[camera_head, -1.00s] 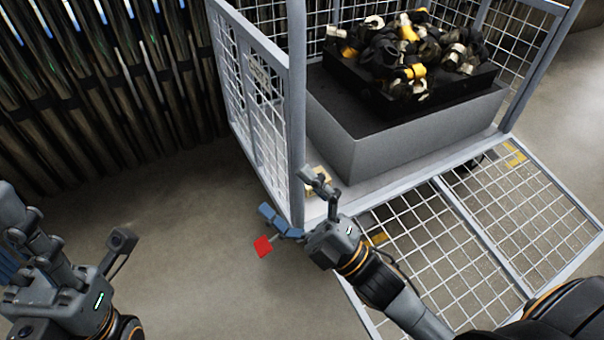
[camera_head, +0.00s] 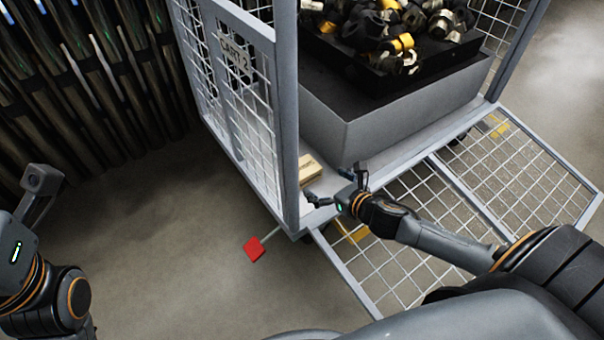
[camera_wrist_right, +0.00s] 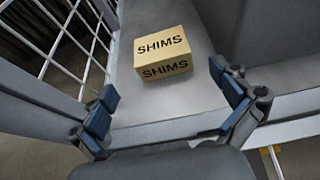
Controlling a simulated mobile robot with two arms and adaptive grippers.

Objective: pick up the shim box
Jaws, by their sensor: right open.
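The shim box (camera_wrist_right: 162,55) is a small tan carton marked SHIMS in the right wrist view. It sits on the grey cart floor (camera_wrist_right: 150,112), beyond my right gripper (camera_wrist_right: 168,112). Its fingers are spread apart with nothing between them. In the head view the shim box (camera_head: 309,169) shows just inside the cart's front edge, behind the corner post. My right gripper (camera_head: 333,186) is close to it there, apart from it. My left arm shows at the lower left of the head view, but its fingers are out of view.
The cart's mesh side (camera_head: 232,85) and post (camera_head: 287,130) stand left of the box. A grey bin (camera_head: 385,135) with a black tray of several fittings stands behind. A lowered mesh gate (camera_head: 470,200) lies in front.

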